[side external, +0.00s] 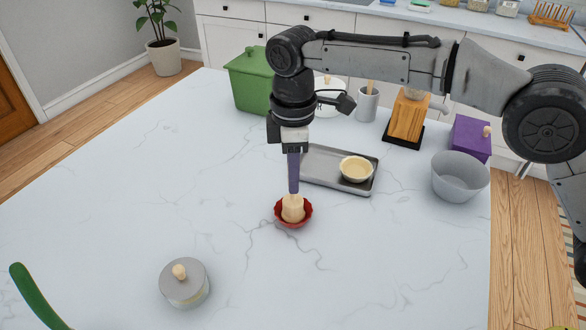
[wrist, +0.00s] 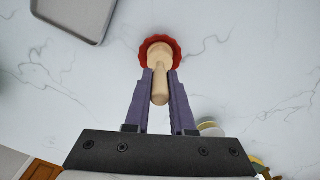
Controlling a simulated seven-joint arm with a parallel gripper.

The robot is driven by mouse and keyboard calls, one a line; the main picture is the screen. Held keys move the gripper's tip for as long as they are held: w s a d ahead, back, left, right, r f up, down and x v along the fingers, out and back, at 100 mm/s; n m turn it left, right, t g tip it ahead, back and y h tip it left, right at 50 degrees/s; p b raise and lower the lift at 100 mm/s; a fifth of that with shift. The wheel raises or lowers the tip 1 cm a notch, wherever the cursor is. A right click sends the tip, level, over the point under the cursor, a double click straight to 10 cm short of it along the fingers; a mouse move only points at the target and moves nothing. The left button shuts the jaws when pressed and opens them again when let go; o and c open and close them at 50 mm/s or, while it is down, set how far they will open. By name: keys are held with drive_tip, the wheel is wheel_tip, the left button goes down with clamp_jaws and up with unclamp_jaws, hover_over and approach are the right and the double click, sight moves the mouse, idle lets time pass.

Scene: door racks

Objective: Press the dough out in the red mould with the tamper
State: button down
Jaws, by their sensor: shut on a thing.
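The red mould (side external: 280,216) is a small fluted dish on the white marble counter; its rim also shows in the wrist view (wrist: 146,46). The tamper (side external: 293,209) is pale wood and stands in the mould with its wide end down. In the wrist view the tamper's handle (wrist: 160,88) lies between the two purple fingers. My gripper (side external: 294,186) is shut on the tamper, straight above the mould. The tamper covers the inside of the mould, so I cannot see the dough there or how it lies.
A grey tray (side external: 321,155) behind the mould holds a pale filled tart dish (side external: 356,169). A grey bowl (side external: 459,178) stands to the right, a lidded grey pot (side external: 185,284) at front left, and a green pot (side external: 250,80) behind. The counter around the mould is clear.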

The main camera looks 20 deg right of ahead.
drive_tip(key=shift+f, duration=0.4)
idle(0.9)
drive_tip(key=shift+r, duration=1.25)
drive_tip(key=shift+f, duration=0.25)
drive_tip(key=shift+f, duration=1.25)
idle(0.7)
drive_tip(key=shift+r, duration=0.95)
